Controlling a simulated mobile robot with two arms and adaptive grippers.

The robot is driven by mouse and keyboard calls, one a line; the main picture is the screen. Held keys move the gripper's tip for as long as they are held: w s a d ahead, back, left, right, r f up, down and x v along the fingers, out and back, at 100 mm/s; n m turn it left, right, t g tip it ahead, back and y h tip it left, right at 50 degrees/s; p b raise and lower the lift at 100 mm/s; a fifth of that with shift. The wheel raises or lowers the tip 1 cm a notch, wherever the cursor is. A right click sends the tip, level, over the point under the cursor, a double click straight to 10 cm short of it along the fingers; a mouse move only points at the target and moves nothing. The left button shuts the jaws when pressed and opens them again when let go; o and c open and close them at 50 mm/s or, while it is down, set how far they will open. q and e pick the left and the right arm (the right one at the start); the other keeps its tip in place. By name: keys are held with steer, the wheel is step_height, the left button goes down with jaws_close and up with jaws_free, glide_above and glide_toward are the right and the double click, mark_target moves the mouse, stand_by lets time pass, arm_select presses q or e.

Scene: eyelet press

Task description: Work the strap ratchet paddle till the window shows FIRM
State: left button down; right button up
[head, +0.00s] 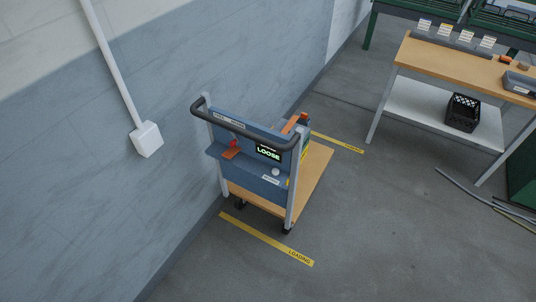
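A small cart (318,178) with a wooden deck and a blue upright panel (223,166) stands beside the wall, at some distance from me. A dark window (268,153) on the panel reads LOOSE in light letters. An orange-red lever (232,149), which looks like the ratchet paddle, sits to the left of the window. A pale round knob (276,172) is below the window. Another orange part (296,122) shows behind the panel's top right; I cannot tell what it is. Neither of my grippers is in view.
Yellow floor strips, one marked LOADING (265,239), lie in front of and behind the cart. A workbench (450,62) with a black crate (462,112) on its lower shelf stands at the right. Long thin rods (480,195) lie on the floor at right. The floor in front is clear.

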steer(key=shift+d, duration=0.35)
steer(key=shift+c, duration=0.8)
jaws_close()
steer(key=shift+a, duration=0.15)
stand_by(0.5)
